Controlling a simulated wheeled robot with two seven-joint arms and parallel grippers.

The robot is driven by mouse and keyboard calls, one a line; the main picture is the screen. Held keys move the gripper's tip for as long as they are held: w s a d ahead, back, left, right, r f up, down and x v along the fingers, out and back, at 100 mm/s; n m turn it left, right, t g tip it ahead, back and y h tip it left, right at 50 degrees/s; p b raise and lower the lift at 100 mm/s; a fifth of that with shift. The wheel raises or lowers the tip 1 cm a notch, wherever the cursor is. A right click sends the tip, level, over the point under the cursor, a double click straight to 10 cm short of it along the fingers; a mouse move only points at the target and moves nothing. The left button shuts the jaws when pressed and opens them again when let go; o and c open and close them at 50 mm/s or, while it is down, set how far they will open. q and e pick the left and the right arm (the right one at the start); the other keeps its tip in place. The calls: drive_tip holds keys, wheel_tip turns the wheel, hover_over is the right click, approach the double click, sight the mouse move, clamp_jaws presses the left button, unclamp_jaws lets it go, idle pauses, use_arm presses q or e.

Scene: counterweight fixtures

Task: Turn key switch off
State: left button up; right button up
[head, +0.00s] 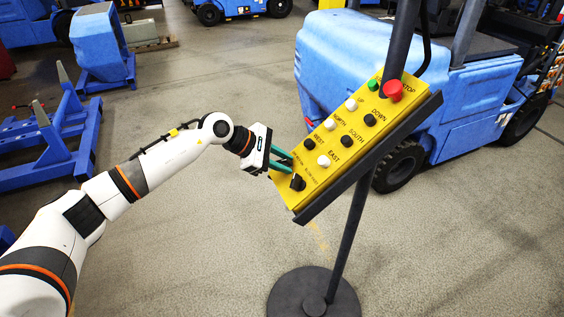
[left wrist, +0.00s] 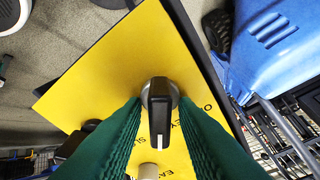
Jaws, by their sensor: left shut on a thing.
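The key switch (left wrist: 160,110) is a black knob with a white line on a round silver base. It sits on the yellow control panel (left wrist: 110,65). In the head view the key switch (head: 297,182) is at the panel's lower left end. My left gripper (head: 290,168) reaches it from the left, and its green fingers (left wrist: 160,135) lie on both sides of the knob, shut on it. The white line points toward the bottom of the wrist view. Lettering beside the knob is partly hidden by a finger. My right gripper is not in view.
The panel carries several black and white buttons, a green button (head: 374,86) and a red stop button (head: 393,90). It is held on a dark post (head: 350,235) with a round base (head: 313,296). A blue vehicle (head: 350,60) stands behind.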

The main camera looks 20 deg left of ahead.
use_arm(q)
drive_tip(key=n, duration=0.2)
drive_tip(key=shift+n+t+b, duration=0.3)
drive_tip(key=shift+t, duration=0.1)
drive_tip(key=n, duration=0.3)
drive_tip(key=shift+t, duration=0.3)
drive_tip(key=n+t+y, duration=0.1)
drive_tip(key=n, duration=0.5)
drive_tip(key=shift+w+r+p, duration=0.1)
drive_tip(key=shift+p, duration=0.3)
drive_tip(key=shift+w+a+n+t+y, duration=0.15)
drive_tip(key=shift+n+y, duration=0.25)
drive_tip(key=shift+n, duration=0.75)
drive_tip(key=shift+s+n+t+y, duration=0.15)
drive_tip(key=shift+n+y, duration=0.25)
drive_tip(key=shift+n, duration=0.75)
drive_tip(key=shift+w, duration=0.1)
drive_tip(key=o, duration=0.6)
drive_tip(key=shift+o, duration=0.2)
drive_tip(key=shift+a, duration=0.1)
